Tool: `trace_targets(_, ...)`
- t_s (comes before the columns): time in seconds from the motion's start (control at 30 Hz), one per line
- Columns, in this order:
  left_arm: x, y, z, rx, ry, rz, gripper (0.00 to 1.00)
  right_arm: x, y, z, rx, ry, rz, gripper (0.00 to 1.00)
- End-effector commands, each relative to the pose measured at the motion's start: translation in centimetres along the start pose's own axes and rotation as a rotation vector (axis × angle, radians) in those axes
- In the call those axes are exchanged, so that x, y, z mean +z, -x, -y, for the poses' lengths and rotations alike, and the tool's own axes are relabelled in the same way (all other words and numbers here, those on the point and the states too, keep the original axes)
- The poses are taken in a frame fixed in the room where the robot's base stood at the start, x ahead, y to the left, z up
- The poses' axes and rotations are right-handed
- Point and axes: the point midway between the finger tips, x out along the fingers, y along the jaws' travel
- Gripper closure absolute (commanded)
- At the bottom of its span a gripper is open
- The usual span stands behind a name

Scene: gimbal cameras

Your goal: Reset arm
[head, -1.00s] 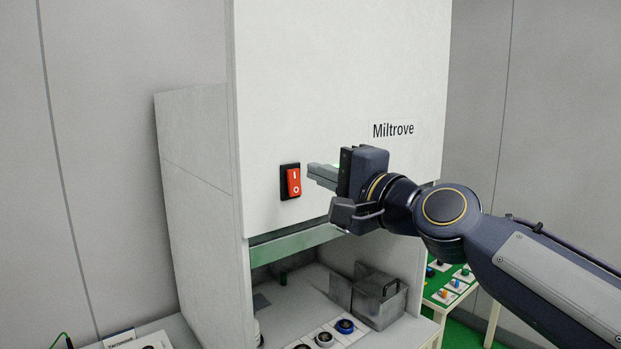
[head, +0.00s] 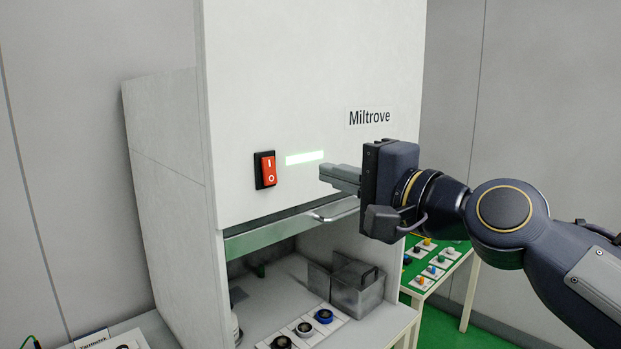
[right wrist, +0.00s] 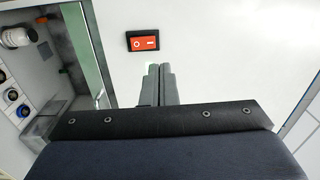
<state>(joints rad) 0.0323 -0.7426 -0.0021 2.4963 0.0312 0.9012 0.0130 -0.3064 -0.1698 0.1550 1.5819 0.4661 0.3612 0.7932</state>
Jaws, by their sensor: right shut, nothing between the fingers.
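My right gripper (head: 322,174) is in front of the white cabinet (head: 255,70) labelled Miltrove. Its fingers are shut with nothing between them, and they also show closed together in the right wrist view (right wrist: 158,68). The fingertips are to the right of a red rocker switch (head: 265,170) in a black frame and apart from it. The switch also shows in the right wrist view (right wrist: 143,41), beyond the fingertips. A lit white-green strip (head: 304,158) is on the cabinet front, between the switch and the gripper. My left gripper does not show.
Below the front panel is a glass sash (head: 265,236) with a metal handle (head: 335,210). Inside the cabinet are a metal box (head: 358,295) and a strip with several round items (head: 323,316). A green-topped table (head: 440,266) stands behind on the right.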

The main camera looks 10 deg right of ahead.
Motion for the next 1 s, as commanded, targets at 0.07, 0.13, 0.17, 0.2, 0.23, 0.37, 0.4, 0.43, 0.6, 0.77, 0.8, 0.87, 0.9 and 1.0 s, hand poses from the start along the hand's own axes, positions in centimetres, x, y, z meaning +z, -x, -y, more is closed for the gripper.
trace_targets(0.07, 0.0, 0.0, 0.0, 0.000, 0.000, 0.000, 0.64, -0.4, 1.5, -3.0, 0.075, 0.076, -0.010, 1.00)
trace_targets(0.13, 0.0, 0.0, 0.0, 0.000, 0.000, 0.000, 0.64, -0.7, 3.4, -7.0, 0.175, 0.172, -0.011, 1.00)
trace_targets(0.17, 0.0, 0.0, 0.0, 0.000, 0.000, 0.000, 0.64, -0.8, 4.3, -8.9, 0.224, 0.217, -0.008, 1.00)
trace_targets(0.2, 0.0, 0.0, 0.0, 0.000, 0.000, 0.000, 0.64, -0.8, 5.8, -11.6, 0.293, 0.276, 0.001, 1.00)
trace_targets(0.23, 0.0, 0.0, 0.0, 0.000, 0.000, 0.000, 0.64, -0.8, 7.0, -13.6, 0.345, 0.319, 0.011, 1.00)
trace_targets(0.37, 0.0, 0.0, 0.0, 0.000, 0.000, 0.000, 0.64, 0.0, 12.3, -22.1, 0.561, 0.476, 0.082, 1.00)
trace_targets(0.4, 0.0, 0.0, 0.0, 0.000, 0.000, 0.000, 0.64, 0.5, 14.0, -24.6, 0.623, 0.516, 0.113, 1.00)
trace_targets(0.43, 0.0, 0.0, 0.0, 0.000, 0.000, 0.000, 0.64, 0.9, 15.3, -26.4, 0.667, 0.542, 0.138, 1.00)
trace_targets(0.6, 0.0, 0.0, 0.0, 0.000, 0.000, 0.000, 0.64, 3.6, 21.3, -34.2, 0.855, 0.643, 0.285, 1.00)
trace_targets(0.77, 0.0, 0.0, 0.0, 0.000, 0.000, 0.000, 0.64, 5.5, 24.3, -37.9, 0.936, 0.681, 0.379, 1.00)
trace_targets(0.8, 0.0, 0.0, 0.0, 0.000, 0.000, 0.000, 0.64, 5.7, 24.7, -38.3, 0.945, 0.687, 0.391, 1.00)
trace_targets(0.87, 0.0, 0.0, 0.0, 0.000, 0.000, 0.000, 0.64, 5.9, 24.9, -38.6, 0.952, 0.691, 0.401, 1.00)
trace_targets(0.9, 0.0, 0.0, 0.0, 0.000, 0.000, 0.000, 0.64, 6.0, 25.0, -38.7, 0.954, 0.691, 0.403, 1.00)
trace_targets(1.0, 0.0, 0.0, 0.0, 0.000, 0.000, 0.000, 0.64, 5.9, 25.0, -38.7, 0.953, 0.691, 0.404, 1.00)
